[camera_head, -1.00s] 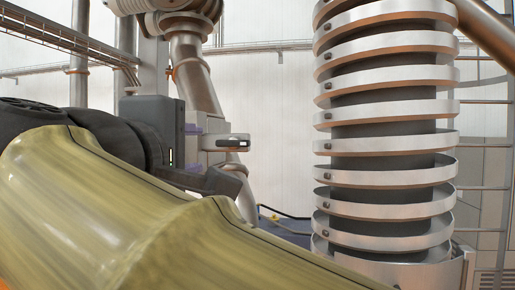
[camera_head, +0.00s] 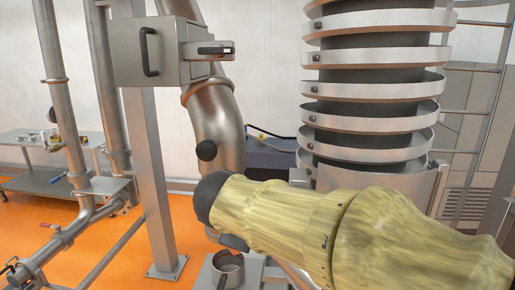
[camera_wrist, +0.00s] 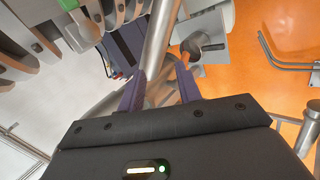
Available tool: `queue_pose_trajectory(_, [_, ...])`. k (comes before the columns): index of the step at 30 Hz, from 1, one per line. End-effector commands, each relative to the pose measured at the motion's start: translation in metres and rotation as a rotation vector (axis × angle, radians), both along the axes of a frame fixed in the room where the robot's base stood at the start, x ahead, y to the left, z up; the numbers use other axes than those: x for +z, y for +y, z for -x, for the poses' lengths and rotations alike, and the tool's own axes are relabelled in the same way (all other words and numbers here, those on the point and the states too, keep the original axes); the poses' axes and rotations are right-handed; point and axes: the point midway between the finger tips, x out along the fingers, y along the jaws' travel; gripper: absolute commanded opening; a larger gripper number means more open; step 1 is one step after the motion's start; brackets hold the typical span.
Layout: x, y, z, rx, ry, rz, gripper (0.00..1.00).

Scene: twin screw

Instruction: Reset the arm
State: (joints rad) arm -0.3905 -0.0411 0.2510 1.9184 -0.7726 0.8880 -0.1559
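My arm (camera_head: 300,220), in a yellow-green cover, reaches in from the lower right of the head view. Its dark wrist end points left above the floor. In the wrist view, the two purple fingers of my gripper (camera_wrist: 160,78) stand apart with nothing held between them. The fingers are not clearly visible in the head view. A metal pot with a handle (camera_head: 228,268) stands below the wrist end in the head view. It also shows beyond the fingertips in the wrist view (camera_wrist: 193,48).
A grey box with a black handle (camera_head: 160,50) is on a post at upper left. A thick steel pipe (camera_head: 216,115) runs beside it. A spiral metal column (camera_head: 370,100) stands behind my arm. A steel table (camera_head: 50,180) stands far left. Open orange floor (camera_head: 95,235) lies left.

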Motion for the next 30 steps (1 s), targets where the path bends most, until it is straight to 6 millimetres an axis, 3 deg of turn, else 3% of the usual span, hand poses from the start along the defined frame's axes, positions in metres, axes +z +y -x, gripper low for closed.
queue_pose_trajectory(1, [-0.029,-0.020,0.002,-0.063,0.062,-0.046,0.35])
queue_pose_trajectory(6, [-0.115,-0.075,0.026,-0.315,0.234,-0.262,0.35])
queue_pose_trajectory(9, [-0.161,-0.107,0.050,-0.519,0.306,-0.415,0.35])
queue_pose_trajectory(13, [-0.207,-0.142,0.085,-0.800,0.346,-0.601,0.35])
queue_pose_trajectory(18, [-0.234,-0.163,0.112,-1.022,0.340,-0.727,0.35])
queue_pose_trajectory(30, [-0.235,-0.164,0.114,-1.040,0.337,-0.740,0.35])
